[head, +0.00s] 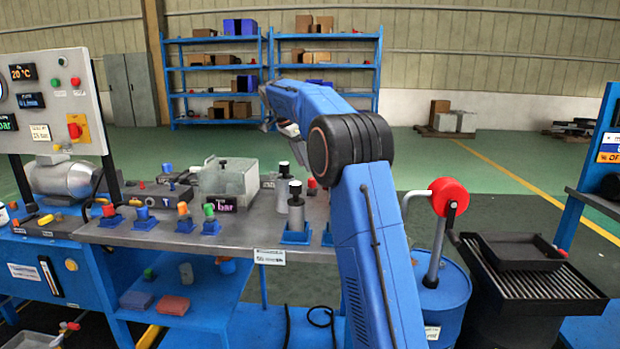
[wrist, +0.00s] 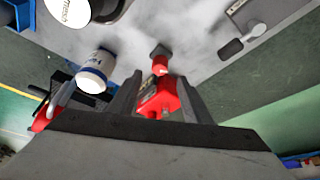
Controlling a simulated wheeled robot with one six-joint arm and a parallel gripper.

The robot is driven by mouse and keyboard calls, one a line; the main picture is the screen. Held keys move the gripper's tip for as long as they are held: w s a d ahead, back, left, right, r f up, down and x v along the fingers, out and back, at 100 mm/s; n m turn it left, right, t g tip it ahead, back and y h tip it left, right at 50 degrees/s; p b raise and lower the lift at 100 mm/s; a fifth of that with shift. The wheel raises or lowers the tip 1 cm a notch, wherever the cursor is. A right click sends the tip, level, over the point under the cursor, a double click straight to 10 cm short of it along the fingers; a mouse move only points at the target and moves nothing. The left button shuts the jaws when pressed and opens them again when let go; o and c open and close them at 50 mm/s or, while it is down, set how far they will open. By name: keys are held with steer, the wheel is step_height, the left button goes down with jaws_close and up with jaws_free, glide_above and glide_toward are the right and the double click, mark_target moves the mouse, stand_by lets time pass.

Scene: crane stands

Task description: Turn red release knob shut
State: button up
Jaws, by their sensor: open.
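In the wrist view a red knob-like part (wrist: 158,97) lies between the two fingers of my gripper (wrist: 156,92), with a smaller red piece (wrist: 160,66) just beyond it. The fingers are apart on either side of it; I cannot tell whether either touches it. In the head view a small red knob (head: 311,184) shows on the grey bench, right of the black-capped cylinders. I cannot tell for sure that it is the same part. In the head view my arm hides most of my gripper and the bench beyond.
A white labelled cylinder (wrist: 96,71) stands left of the fingers in the wrist view. Black-capped cylinders (head: 296,210) stand in blue holders on the bench (head: 240,240). A red wheel (head: 449,197) on a blue drum (head: 440,295) is right of my arm.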

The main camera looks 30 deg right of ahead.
mark_target(311, 179)
steer(key=x, duration=0.7)
steer(key=c, duration=1.1)
